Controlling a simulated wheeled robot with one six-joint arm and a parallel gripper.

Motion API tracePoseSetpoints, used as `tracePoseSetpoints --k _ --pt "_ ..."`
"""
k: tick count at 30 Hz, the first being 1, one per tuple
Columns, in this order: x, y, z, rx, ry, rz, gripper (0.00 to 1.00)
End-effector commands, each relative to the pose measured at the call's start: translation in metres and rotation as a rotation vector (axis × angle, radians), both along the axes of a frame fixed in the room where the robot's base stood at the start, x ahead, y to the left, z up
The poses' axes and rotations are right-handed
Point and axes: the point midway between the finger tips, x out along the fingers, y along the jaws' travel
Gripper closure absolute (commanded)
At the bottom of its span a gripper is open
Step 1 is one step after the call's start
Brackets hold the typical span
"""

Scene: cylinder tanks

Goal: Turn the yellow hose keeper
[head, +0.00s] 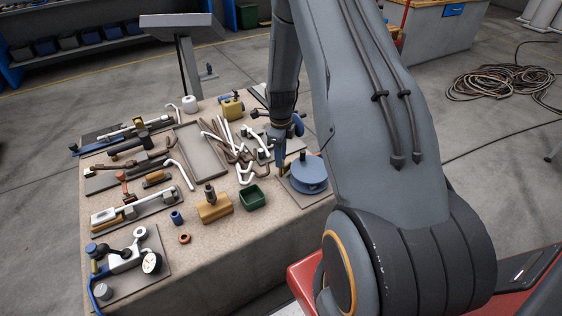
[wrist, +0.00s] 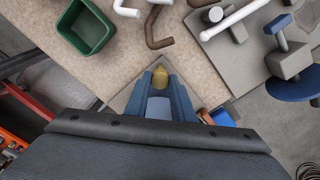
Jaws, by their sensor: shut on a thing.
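The yellow hose keeper (wrist: 160,75) shows as a small rounded yellow tip between my gripper's fingers in the wrist view. In the head view a narrow yellow piece (head: 284,168) stands under my gripper (head: 280,160), just left of the blue disc. My gripper (wrist: 160,88) has blue fingers and points down, shut on the yellow keeper. The fingers hide most of the keeper and its mount, so I cannot tell how far it is turned. A grey plate (wrist: 121,99) shows beneath the fingers.
A green bin (head: 252,197) stands to the left in front. White and brown bent pipes (head: 235,150) lie close behind. The table (head: 150,215) holds several other fixtures. The table edge is near.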

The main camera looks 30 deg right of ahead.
Motion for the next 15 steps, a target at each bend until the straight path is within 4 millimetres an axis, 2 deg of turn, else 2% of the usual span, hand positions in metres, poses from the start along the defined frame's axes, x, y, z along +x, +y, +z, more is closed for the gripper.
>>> tracePoseSetpoints --k 8,15 --pt "0.0005 0.0002 0.0003 0.0 -0.001 -0.012 0.9" --pt "0.0005 0.0002 0.0 0.0 -0.001 -0.206 0.9"
